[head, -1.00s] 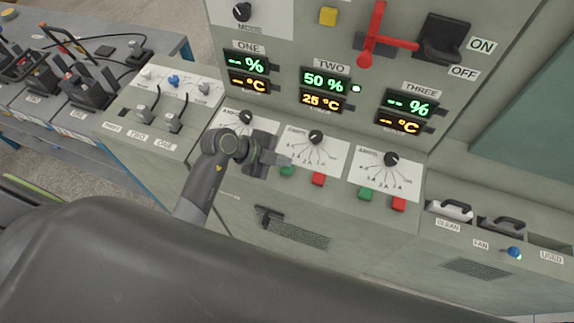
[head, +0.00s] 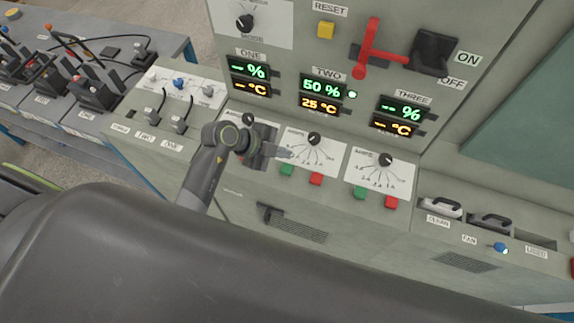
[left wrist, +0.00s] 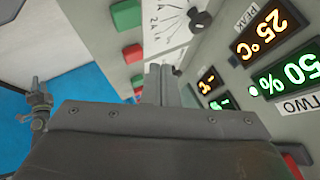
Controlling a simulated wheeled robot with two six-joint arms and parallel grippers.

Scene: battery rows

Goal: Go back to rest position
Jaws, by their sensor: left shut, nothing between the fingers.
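My left gripper (head: 284,153) is shut and empty. In the head view it is in front of the sloped control panel (head: 240,200), its fingers close to the green button (head: 287,169) under dial TWO (head: 314,139). I cannot tell whether the fingertips touch the panel. In the left wrist view the shut fingers (left wrist: 160,80) point toward the panel, with a dial (left wrist: 200,21) beyond them. The gripper hides part of dial ONE's plate and any buttons below it. My right gripper is not in view.
Displays ONE, TWO (head: 320,96) and THREE stand above the dials; TWO reads 50 % and 25 °C. A red lever (head: 369,45) and a black ON/OFF switch (head: 434,52) are above. Cable plugs (head: 180,124) stand at left. CLEAN and USED slots and a blue knob (head: 500,247) are at right.

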